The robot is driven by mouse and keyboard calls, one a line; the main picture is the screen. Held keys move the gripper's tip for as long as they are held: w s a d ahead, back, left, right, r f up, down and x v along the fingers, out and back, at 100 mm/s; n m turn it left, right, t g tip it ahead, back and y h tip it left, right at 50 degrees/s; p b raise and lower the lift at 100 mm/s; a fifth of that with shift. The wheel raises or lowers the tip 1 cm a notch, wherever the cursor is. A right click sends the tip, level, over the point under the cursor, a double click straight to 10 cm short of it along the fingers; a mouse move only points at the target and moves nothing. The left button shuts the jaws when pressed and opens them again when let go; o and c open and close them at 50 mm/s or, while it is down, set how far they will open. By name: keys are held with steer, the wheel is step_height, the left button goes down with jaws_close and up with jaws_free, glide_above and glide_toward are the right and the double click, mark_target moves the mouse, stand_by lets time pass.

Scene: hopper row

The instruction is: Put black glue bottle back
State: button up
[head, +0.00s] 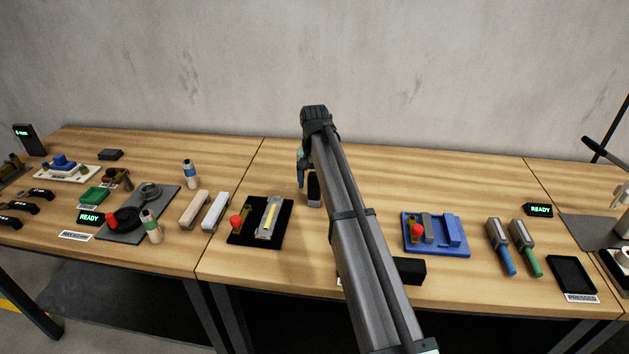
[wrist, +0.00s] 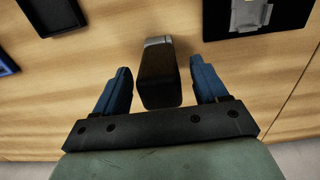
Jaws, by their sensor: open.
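My gripper (wrist: 160,66) is open, with one blue finger on each side of a black, block-like thing (wrist: 160,80) with a grey end. Gaps show between this thing and both fingers. I cannot tell for sure whether it is the black glue bottle. In the head view a dark thing with a pale grey edge (head: 314,190) stands on the table beside my arm, partly hidden by it, and seems to be the same one. My gripper (head: 301,165) shows there mostly from behind, with a bit of blue finger visible.
A black mat with a grey fixture and red knob (head: 247,240) lies to the left. A black box (head: 410,270) is at the front, partly behind my arm. A blue tray (head: 436,250) is to the right. Bottles with blue (head: 190,174) and green (head: 152,226) bands stand further left.

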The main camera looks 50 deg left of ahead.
step_height(320, 180, up, 13)
stand_by(0.7)
steer(key=shift+f, duration=0.2)
